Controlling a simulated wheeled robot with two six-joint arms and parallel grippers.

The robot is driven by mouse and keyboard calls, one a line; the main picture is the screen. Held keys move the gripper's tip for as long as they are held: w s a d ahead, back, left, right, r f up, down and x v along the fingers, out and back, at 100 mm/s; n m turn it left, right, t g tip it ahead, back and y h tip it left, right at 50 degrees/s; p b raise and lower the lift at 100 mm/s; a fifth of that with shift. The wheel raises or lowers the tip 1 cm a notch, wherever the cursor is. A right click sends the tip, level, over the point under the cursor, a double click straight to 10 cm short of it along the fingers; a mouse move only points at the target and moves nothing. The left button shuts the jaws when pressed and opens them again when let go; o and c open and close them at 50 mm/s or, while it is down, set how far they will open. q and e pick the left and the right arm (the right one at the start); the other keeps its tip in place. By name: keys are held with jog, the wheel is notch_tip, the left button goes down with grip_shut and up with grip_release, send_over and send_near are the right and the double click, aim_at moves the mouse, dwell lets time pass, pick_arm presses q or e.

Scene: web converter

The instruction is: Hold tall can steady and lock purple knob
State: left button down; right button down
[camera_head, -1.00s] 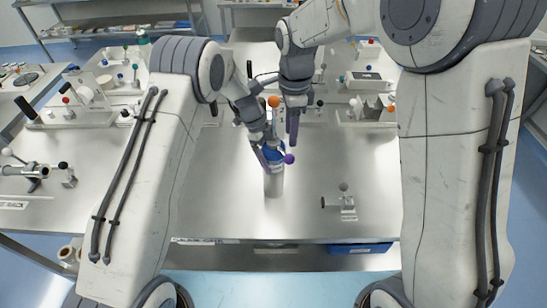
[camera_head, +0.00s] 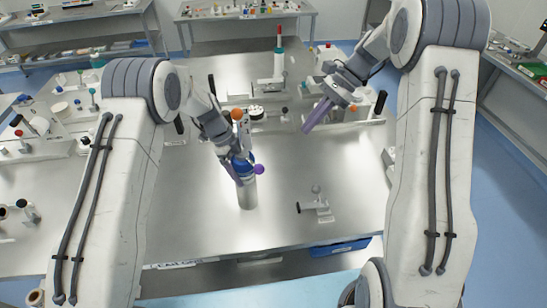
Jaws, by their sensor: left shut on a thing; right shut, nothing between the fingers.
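The tall can (camera_head: 248,196) stands upright on the metal table, silver below with a blue band near its top. My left gripper (camera_head: 241,170) is shut on the can's upper part, its fingers covering some of the blue band. The purple knob (camera_head: 260,169) sticks out at the can's right side, just beside the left fingers. An orange ball (camera_head: 237,114) shows above the can, against the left gripper; what it is fixed to is hidden. My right gripper (camera_head: 314,116) is shut and empty, held up and to the right, apart from the can and knob.
A small metal fixture with a grey ball and black-tipped handle (camera_head: 316,205) stands right of the can. Several knobbed devices line the table's back, including a tall one with a red tip (camera_head: 279,55). A blue bin (camera_head: 340,246) sits below the front edge. The table (camera_head: 215,225) around the can is clear.

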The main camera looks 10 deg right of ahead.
pick_arm(q)
jog(key=shift+s+f, duration=0.15)
jog(key=shift+f, duration=0.2)
pick_arm(e)
jog(key=shift+f, duration=0.1)
send_near(254, 164)
notch_tip(254, 164, down, 6)
jog(key=s, duration=0.2)
jog(key=shift+a, duration=0.5)
jog(key=shift+s, duration=0.15)
jog(key=shift+s+a+r+m, duration=0.15)
jog(key=shift+a+r+m, duration=0.1)
jog(key=shift+m, duration=0.15)
